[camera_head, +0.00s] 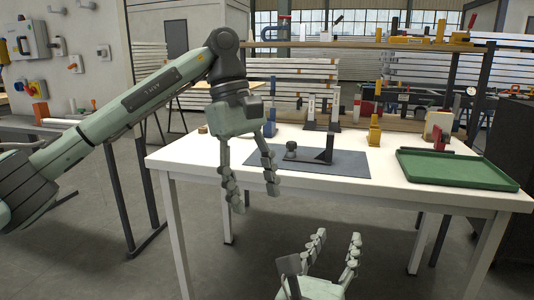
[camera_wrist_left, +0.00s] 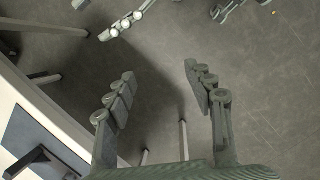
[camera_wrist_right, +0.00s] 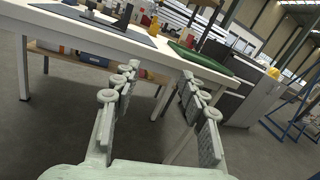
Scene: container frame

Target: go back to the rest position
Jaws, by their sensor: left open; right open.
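My left gripper (camera_head: 252,198) hangs in front of the white table's front edge, fingers pointing down, open and empty. Its fingers also show apart in the left wrist view (camera_wrist_left: 160,95), with grey floor between them. My right gripper (camera_head: 338,245) is low in front of the table, fingers pointing up, open and empty. In the right wrist view its spread fingers (camera_wrist_right: 157,85) have floor and table behind them. The white table (camera_head: 385,193) carries a grey-blue mat (camera_head: 345,165) with a dark bracket (camera_head: 328,150) and a small round grey part (camera_head: 291,149).
A green tray (camera_head: 455,170) lies at the table's right. Yellow, red and blue fixtures stand along the back, below a shelf (camera_head: 365,44). A wall panel with switches (camera_head: 30,42) and another bench are at the left. The floor in front of the table is clear.

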